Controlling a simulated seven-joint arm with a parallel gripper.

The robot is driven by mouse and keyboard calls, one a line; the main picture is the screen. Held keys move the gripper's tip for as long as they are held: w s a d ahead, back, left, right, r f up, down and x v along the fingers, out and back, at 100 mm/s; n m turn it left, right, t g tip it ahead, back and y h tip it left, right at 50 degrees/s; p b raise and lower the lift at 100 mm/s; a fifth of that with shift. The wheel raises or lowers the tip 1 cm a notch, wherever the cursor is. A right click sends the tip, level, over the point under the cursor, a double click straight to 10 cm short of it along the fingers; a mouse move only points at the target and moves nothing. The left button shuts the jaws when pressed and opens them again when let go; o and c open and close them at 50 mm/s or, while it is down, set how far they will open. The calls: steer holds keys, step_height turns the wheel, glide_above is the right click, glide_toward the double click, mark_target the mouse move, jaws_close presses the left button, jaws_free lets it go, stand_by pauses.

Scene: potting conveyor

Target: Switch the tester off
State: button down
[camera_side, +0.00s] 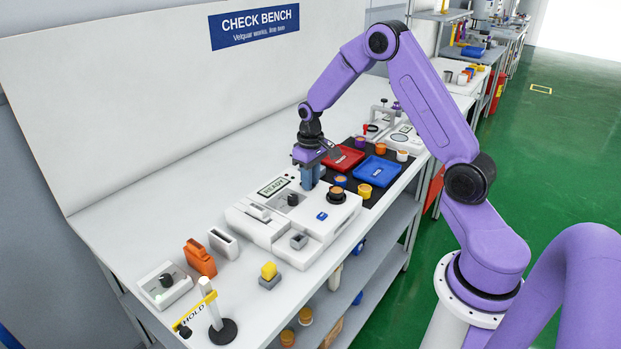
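The tester (318,231) is a white console in the middle of the bench. Its small display (273,186) reads READY, with a small red spot beside it. On its top are a black knob (292,199), a blue button (321,216), a grey square part (299,241) and a pale slotted part at the left. A small orange-topped pot (336,192) sits in a dark round holder on its right. My gripper (311,182) points down at the tester's back edge, just right of the display. Its blue-grey fingers are close together; the gap and any contact are unclear.
Red (343,159) and blue (376,171) trays and several small pots lie on a dark mat behind the tester. In front stand an orange holder (200,258), a yellow-topped block (269,271), a knob box (165,286) and a HOLD stand (222,331). The back-left bench is clear.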

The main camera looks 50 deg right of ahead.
steer(key=shift+w, duration=0.1)
steer(key=shift+w+g, duration=0.15)
steer(key=shift+g, duration=0.6)
steer(key=shift+w+g, duration=0.15)
steer(key=shift+g, duration=0.6)
steer(key=c, duration=0.9)
jaws_free()
steer(key=shift+r, duration=0.2)
steer(key=v, duration=1.7)
steer(key=shift+r, duration=0.1)
